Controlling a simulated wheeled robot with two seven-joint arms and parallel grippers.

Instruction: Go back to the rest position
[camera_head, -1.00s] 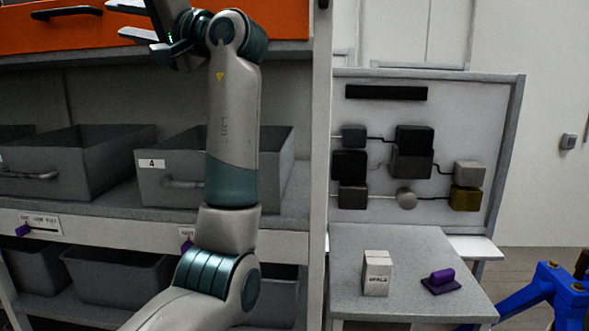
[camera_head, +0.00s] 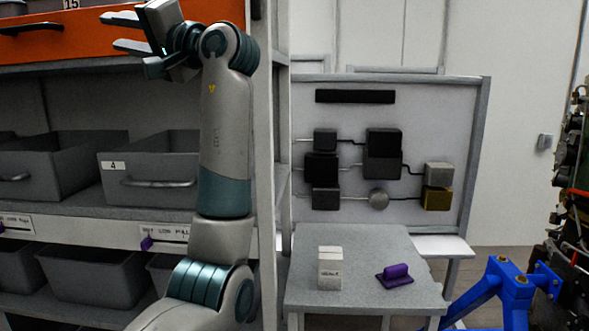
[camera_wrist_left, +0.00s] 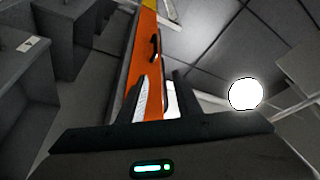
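My left arm rises in front of the shelf in the head view. Its gripper (camera_head: 124,32) is at the upper left, in front of the orange drawer (camera_head: 38,36), with its two fingers apart and nothing between them. In the left wrist view the fingers (camera_wrist_left: 158,98) also stand apart, with the orange drawer front and white areas behind them. My right gripper is not in view.
Grey bins (camera_head: 150,180) fill the shelf behind my left arm. A blue stand (camera_head: 510,292) is at the lower right.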

